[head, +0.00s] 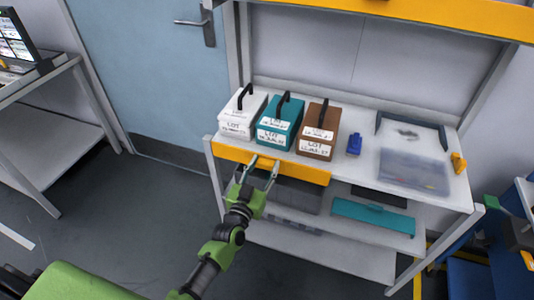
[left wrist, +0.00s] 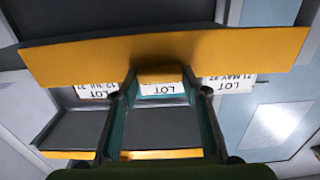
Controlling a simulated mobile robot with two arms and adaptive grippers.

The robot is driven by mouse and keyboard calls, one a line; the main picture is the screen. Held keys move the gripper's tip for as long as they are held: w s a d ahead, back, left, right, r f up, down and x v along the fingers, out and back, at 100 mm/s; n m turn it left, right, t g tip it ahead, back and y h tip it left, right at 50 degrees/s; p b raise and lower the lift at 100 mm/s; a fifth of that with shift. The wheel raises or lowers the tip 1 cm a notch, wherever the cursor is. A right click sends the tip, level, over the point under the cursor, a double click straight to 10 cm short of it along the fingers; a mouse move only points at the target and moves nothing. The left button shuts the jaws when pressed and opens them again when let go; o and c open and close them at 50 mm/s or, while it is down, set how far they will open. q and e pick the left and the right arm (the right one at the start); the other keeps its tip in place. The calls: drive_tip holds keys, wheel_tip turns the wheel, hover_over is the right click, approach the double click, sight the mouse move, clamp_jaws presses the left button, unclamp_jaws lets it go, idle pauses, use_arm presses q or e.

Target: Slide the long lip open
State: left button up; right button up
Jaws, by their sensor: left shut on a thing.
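The long lip is a yellow-orange strip (head: 300,169) along the left part of the upper shelf's front edge. In the left wrist view the yellow strip (left wrist: 235,48) runs across the upper part of the picture. My left gripper (head: 264,164) is at the strip's front, left of its middle. Its two fingers (left wrist: 161,82) are shut on a small yellow tab on the strip, which shows between the fingertips. A dark grey surface (head: 294,194) shows under the strip. My right gripper is not in view.
White (head: 241,113), teal (head: 279,120) and brown (head: 319,132) boxes with LOT labels stand behind the lip. A blue object (head: 354,144) and a clear bin (head: 414,171) are to their right. A teal strip (head: 374,216) lies on the lower shelf. The floor at left is clear.

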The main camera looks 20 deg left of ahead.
use_arm(q)
wheel_tip(320, 180, down, 2)
drive_tip(key=shift+f+b, duration=0.1)
drive_tip(key=shift+b, duration=0.45)
drive_tip(key=o, duration=1.6)
drive_tip(key=shift+c, duration=0.2)
drive_tip(key=shift+o, duration=0.2)
drive_tip(key=s, duration=1.2)
drive_tip(key=shift+a, duration=0.2)
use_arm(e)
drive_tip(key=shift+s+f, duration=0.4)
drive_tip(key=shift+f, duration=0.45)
